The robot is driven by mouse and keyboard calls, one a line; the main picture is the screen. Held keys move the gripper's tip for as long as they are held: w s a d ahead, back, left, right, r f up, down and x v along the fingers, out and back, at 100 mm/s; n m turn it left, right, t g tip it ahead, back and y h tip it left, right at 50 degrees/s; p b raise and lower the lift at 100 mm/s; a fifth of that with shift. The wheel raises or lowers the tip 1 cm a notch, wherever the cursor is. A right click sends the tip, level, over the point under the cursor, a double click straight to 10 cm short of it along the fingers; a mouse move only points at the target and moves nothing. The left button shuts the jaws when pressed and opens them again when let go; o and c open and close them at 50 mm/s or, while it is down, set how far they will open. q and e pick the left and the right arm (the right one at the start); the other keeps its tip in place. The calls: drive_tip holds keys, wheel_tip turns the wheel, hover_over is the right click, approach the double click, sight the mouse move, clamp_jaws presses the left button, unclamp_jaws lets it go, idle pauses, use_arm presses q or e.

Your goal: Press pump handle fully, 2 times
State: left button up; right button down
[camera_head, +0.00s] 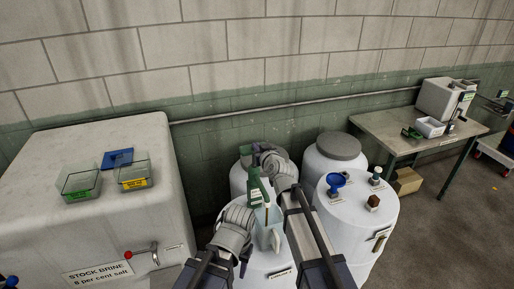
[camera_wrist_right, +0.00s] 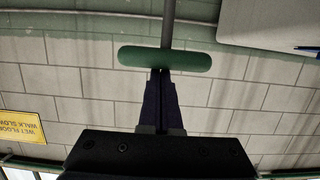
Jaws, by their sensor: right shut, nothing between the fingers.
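The green pump handle (camera_wrist_right: 140,57) is a rounded crossbar on a grey rod in the right wrist view. In the head view the green handle (camera_head: 254,181) shows in part among my arms, above the white drums. My right gripper (camera_wrist_right: 162,72) is shut and empty, with its fingertips at the middle of the handle; I cannot tell if they touch or press it. It also shows in the head view (camera_head: 256,155). A pale jug (camera_head: 268,226) stands below the handle. My left gripper (camera_head: 243,268) is low beside it, mostly hidden by its own wrist.
A large white brine tank (camera_head: 100,225) on the left carries two trays. A table (camera_head: 385,126) with equipment is farther right.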

wheel_tip(320, 180, down, 6)
drive_tip(key=b, duration=0.4)
drive_tip(key=shift+r, duration=0.15)
use_arm(q)
wheel_tip(320, 180, down, 5)
drive_tip(key=shift+f, duration=0.2)
use_arm(e)
drive_tip(key=shift+s+r, duration=0.1)
use_arm(q)
drive_tip(key=shift+r, duration=0.1)
use_arm(e)
drive_tip(key=shift+r, duration=0.1)
drive_tip(key=shift+r+p, duration=0.45)
use_arm(q)
wheel_tip(320, 180, up, 6)
drive_tip(key=p, duration=0.5)
drive_tip(key=shift+d+r, duration=0.15)
drive_tip(key=shift+d, duration=0.1)
use_arm(e)
drive_tip(key=s+d+r, duration=0.3)
drive_tip(key=s+r, duration=0.2)
drive_tip(key=s, duration=0.4)
drive_tip(key=shift+r, duration=0.2)
